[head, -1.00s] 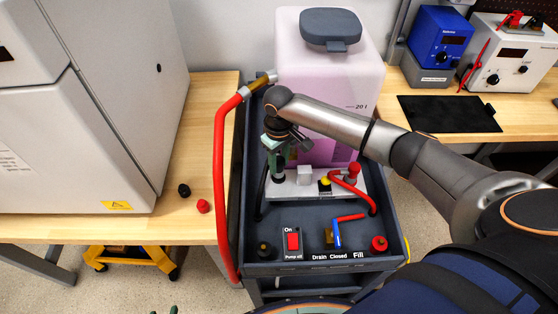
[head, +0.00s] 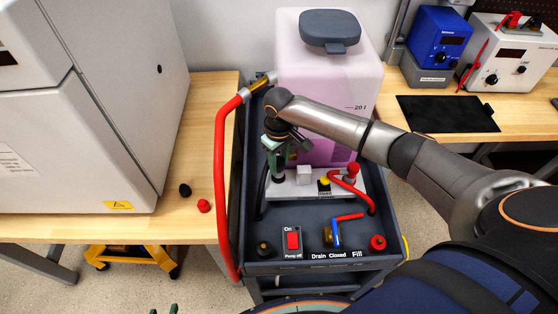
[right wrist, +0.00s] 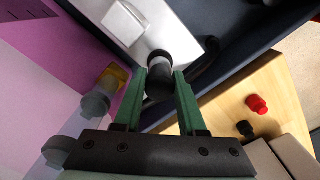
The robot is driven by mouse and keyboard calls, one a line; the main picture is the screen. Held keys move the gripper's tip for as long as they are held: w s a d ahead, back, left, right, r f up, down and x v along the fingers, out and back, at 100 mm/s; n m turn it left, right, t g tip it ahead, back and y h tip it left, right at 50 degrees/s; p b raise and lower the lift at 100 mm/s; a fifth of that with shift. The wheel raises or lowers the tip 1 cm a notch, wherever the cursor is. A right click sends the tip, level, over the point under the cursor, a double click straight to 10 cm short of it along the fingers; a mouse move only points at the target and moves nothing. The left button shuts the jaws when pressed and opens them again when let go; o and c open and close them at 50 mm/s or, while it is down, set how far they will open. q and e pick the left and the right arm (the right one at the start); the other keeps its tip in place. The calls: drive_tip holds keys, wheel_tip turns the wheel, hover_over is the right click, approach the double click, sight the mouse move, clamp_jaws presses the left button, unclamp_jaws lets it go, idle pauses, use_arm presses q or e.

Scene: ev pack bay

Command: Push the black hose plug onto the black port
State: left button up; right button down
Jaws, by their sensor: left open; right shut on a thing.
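My right gripper (head: 278,171) is low over the left end of the silver plate (head: 310,189) on the cart. In the right wrist view its green fingers (right wrist: 160,95) are shut on the black hose plug (right wrist: 158,86). A pale collar and a dark round end show just beyond the fingers, at the plate. I cannot tell whether the plug is seated, or pick out the black port from it. The black hose (right wrist: 207,62) passes behind one finger and shows left of the plate in the head view (head: 262,190). My left gripper (head: 166,310) is open; only its tips show at the bottom edge.
A red plug (head: 352,169) with its red hose (head: 366,195) is at the plate's right end. A pink tank (head: 328,90) stands behind. A blue valve handle (head: 336,234) and red pump switch (head: 293,241) are in front. Black (head: 185,190) and red (head: 204,206) caps lie on the bench.

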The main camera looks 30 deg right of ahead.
drive_tip(key=shift+f, duration=0.55)
drive_tip(key=shift+c, duration=2)
unclamp_jaws()
wheel_tip(320, 180, up, 13)
drive_tip(key=shift+f, duration=0.2)
drive_tip(key=shift+s+f, duration=0.1)
